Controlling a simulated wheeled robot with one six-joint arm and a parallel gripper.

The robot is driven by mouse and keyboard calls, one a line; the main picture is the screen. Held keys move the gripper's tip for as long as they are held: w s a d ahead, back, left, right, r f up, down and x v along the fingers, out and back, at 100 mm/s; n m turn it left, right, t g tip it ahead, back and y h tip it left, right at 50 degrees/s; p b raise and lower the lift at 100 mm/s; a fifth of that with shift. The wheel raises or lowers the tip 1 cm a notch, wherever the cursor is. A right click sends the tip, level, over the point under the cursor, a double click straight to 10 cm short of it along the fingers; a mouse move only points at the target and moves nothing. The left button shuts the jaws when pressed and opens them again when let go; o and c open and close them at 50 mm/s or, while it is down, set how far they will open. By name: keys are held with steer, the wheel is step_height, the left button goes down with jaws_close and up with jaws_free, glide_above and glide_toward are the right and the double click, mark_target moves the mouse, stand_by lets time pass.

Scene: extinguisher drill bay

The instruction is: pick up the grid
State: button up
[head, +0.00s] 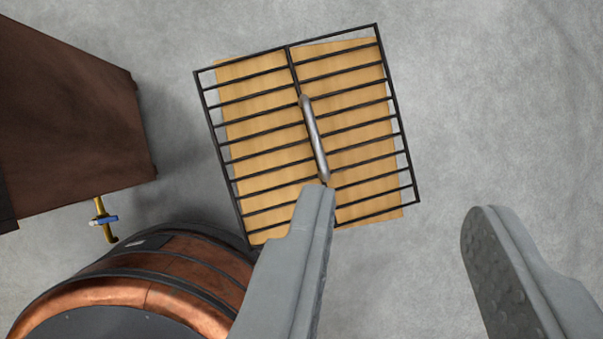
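The grid (291,67) is a black barred metal rack, lying slightly turned above a tan wooden board or box (357,154) whose surface shows between the bars. A grey metal handle (313,138) runs along the middle of the grid. My gripper (400,205) is open, with its two grey fingers wide apart. The left finger's tip overlaps the lower end of the handle in the picture; I cannot tell whether it touches. The right finger is over bare floor, right of the grid. Nothing is between the fingers but floor and the grid's lower right corner.
A copper barrel-like vessel (190,262) with dark bands stands at lower left, close to the grid's lower left corner. A brown box-like cabinet (70,110) stands at left, with a small brass tap with a blue handle (103,219) below it. The grey floor (500,110) at right is clear.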

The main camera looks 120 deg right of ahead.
step_height(320, 180, down, 16)
steer(key=w+n+g, duration=0.2)
steer(key=n+g, duration=0.1)
steer(key=g, duration=0.2)
glide_toward(316, 139)
steer(key=shift+y, duration=0.3)
step_height(316, 139, down, 8)
steer(key=shift+w+d+r, duration=0.1)
steer(key=shift+w+r, duration=0.05)
steer(key=shift+w+a+f, duration=0.1)
steer(key=shift+w+f, duration=0.05)
steer(key=shift+f, duration=0.7)
steer(key=shift+w+a+f, duration=0.15)
steer(key=shift+f, duration=0.7)
steer(key=shift+w+a+f, duration=0.1)
steer(key=shift+w+f, duration=0.05)
steer(key=shift+f, duration=0.7)
steer(key=shift+c, duration=0.2)
jaws_close()
steer(key=shift+r, duration=0.1)
